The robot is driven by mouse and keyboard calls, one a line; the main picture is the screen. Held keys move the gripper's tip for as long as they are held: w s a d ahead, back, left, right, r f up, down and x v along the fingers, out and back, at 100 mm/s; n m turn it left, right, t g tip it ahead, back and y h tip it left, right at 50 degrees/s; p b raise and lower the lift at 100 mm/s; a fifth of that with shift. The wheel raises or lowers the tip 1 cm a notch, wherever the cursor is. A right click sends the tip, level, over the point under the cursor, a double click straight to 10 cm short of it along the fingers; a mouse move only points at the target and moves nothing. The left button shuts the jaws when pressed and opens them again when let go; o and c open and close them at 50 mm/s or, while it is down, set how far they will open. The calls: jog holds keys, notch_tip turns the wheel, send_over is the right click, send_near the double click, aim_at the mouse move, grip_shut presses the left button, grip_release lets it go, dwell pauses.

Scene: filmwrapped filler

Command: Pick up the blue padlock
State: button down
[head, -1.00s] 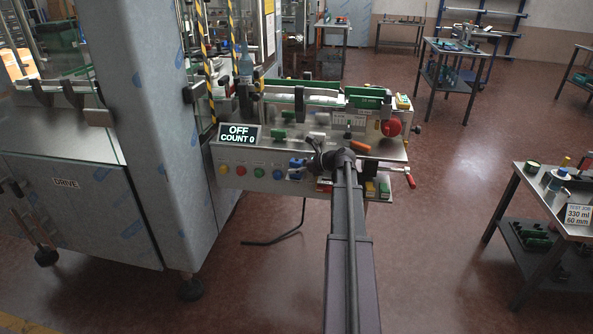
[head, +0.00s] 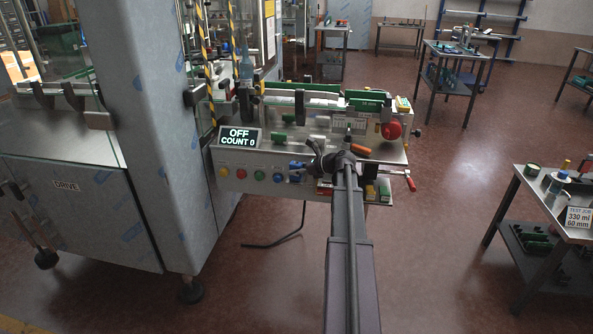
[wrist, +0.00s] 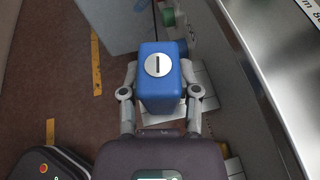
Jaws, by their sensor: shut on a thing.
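The blue padlock (wrist: 159,93) fills the middle of the wrist view, with a round silver keyhole face toward the camera. My gripper (wrist: 160,92) has one finger on each side of it and is shut on it. In the head view the blue padlock (head: 295,172) is a small blue shape at the left of my gripper (head: 308,168), at the front of the machine's control panel. The fingertips are too small to make out there. Whether the padlock is clear of the panel, and its shackle, cannot be seen.
The control panel (head: 240,187) has coloured buttons, an OFF COUNT 0 display (head: 240,136) and a red knob (head: 392,128). A red-handled lever (head: 410,181) sticks out at its right. A side table (head: 520,176) stands at the right. Open floor lies between.

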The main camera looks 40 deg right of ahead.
jog(key=shift+r+p, duration=4.8)
jog(key=shift+r, duration=0.1)
jog(key=shift+a, duration=0.1)
